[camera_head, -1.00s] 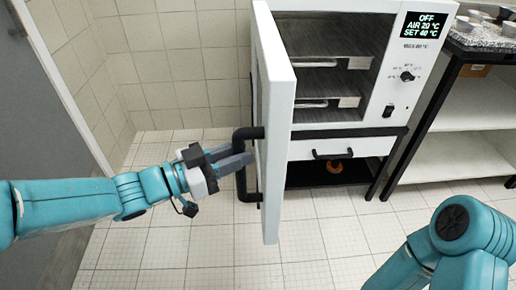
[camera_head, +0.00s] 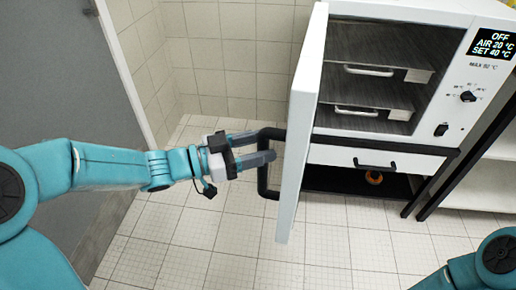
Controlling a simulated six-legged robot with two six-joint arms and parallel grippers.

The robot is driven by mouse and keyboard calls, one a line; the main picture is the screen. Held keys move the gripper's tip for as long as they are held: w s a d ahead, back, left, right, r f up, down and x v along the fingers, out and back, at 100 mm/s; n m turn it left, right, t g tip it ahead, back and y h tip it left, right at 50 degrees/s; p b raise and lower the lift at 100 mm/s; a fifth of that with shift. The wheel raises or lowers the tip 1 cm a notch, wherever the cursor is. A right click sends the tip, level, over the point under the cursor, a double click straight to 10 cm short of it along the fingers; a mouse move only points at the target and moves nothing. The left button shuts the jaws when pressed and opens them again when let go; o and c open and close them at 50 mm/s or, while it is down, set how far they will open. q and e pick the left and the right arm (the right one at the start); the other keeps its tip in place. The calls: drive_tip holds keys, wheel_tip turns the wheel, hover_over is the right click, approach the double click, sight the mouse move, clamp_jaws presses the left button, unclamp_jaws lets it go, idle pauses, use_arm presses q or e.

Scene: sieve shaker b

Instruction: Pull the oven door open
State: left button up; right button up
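The white oven (camera_head: 455,95) stands at the right with its display reading OFF, AIR 20 °C, SET 40 °C. Its door (camera_head: 297,130) stands wide open, seen nearly edge-on, with the chamber and its shelves (camera_head: 375,72) showing. The black door handle (camera_head: 263,178) is on the door's left face. My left gripper (camera_head: 262,150) is at the upper part of the handle, its two grey fingers spread apart with a gap between them. I cannot tell whether a finger touches the handle. My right arm shows only partly at the lower right; its gripper is out of view.
A white drawer with a black pull (camera_head: 375,163) is under the oven, above a dark open space with an orange-brown round object (camera_head: 374,177). A white shelf unit (camera_head: 480,200) stands at the right. The tiled floor (camera_head: 215,240) left of the door is clear up to the grey panel (camera_head: 60,90).

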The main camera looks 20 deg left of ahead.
use_arm(q)
drive_tip(key=shift+f, duration=0.1)
drive_tip(key=shift+s+d, duration=0.1)
drive_tip(key=shift+s, duration=0.05)
idle(0.4)
drive_tip(key=p+v, duration=0.2)
drive_tip(key=v, duration=1)
